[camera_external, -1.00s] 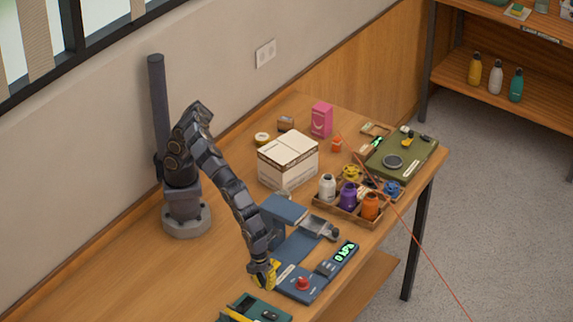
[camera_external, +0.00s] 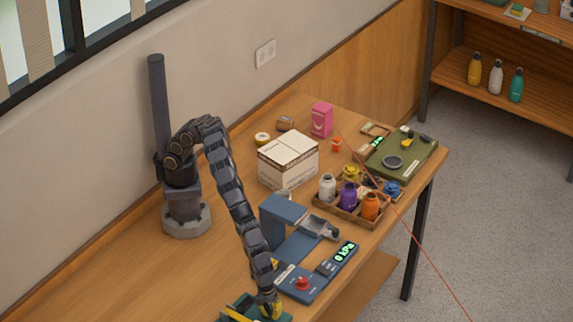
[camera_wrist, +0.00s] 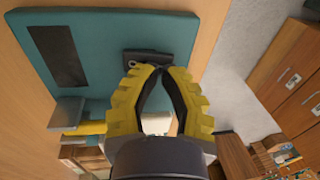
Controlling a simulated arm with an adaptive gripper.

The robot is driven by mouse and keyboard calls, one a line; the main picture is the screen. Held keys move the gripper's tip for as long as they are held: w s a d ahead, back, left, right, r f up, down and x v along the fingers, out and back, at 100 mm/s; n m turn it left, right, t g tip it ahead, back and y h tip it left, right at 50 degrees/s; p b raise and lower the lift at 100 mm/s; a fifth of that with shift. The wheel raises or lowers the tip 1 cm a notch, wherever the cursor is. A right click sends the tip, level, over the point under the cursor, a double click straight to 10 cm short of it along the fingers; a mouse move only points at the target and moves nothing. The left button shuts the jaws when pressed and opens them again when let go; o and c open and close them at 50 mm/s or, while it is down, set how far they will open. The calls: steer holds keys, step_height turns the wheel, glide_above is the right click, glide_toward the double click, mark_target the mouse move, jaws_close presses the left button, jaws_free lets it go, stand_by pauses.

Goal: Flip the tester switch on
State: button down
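A teal device (camera_external: 236,302) with a yellow bar stands at the front edge of the table in the external view. In the wrist view, the teal panel (camera_wrist: 110,30) carries a dark rectangle (camera_wrist: 58,55) and a black switch block (camera_wrist: 157,59) with a small metal lever or ring (camera_wrist: 125,78). My gripper (camera_external: 271,312) is low over this device and hides its switch area in the external view. In the wrist view, the yellow fingertips of my gripper (camera_wrist: 154,69) meet at the near edge of the black block. Nothing is visibly held between them. Contact with the switch is unclear.
A blue device (camera_external: 313,284) with a red knob (camera_external: 302,283) and a green-lit display (camera_external: 345,251) stands close by. A tray (camera_external: 338,212) of bottles, a white-topped box (camera_external: 288,160) and an olive case (camera_external: 415,150) stand farther back. The table's left part is clear.

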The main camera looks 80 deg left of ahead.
mark_target(261, 315)
steer(key=shift+s+f, duration=0.1)
steer(key=shift+f, duration=0.1)
steer(key=shift+d+f+g+y, duration=0.3)
steer(key=shift+g+y, duration=0.2)
steer(key=shift+g, duration=0.1)
steer(key=shift+a, duration=0.15)
steer(key=shift+s, duration=0.1)
steer(key=shift+s+a+r, duration=0.2)
steer(key=shift+s+a, duration=0.35)
steer(key=shift+a, duration=0.05)
steer(key=shift+w+r, duration=0.1)
steer(key=shift+r, duration=0.4)
step_height(261, 315, up, 13)
steer(key=s+a, duration=0.1)
steer(key=shift+s+a, duration=0.15)
steer(key=shift+s, duration=0.1)
